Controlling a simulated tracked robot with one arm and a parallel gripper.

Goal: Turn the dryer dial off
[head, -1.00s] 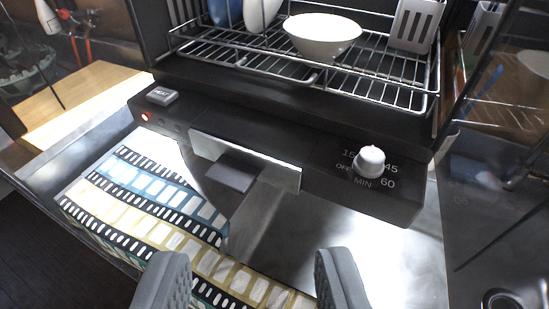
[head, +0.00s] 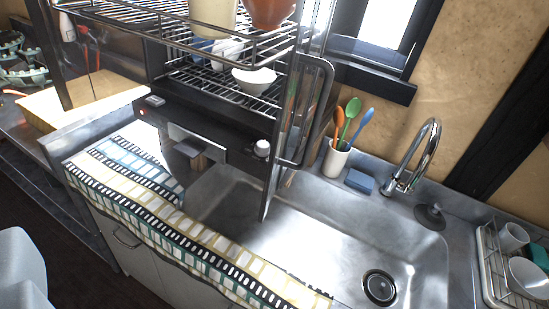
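The dish dryer's black front panel (head: 225,138) stands behind the sink's left part. The white dial (head: 262,149) is a small round knob at the panel's right end, just left of the swung-open door. At this distance its pointer and the markings around it cannot be read. My gripper's fingers do not show in this view. A pale grey rounded shape cuts into the lower left corner, and I cannot tell which part it is.
The dryer's open door (head: 285,150) with its handle juts forward right of the dial. A patterned towel (head: 185,215) covers the counter's front edge. The sink (head: 330,235) is empty. A utensil cup (head: 336,160), faucet (head: 425,160) and dish rack (head: 492,255) are to the right.

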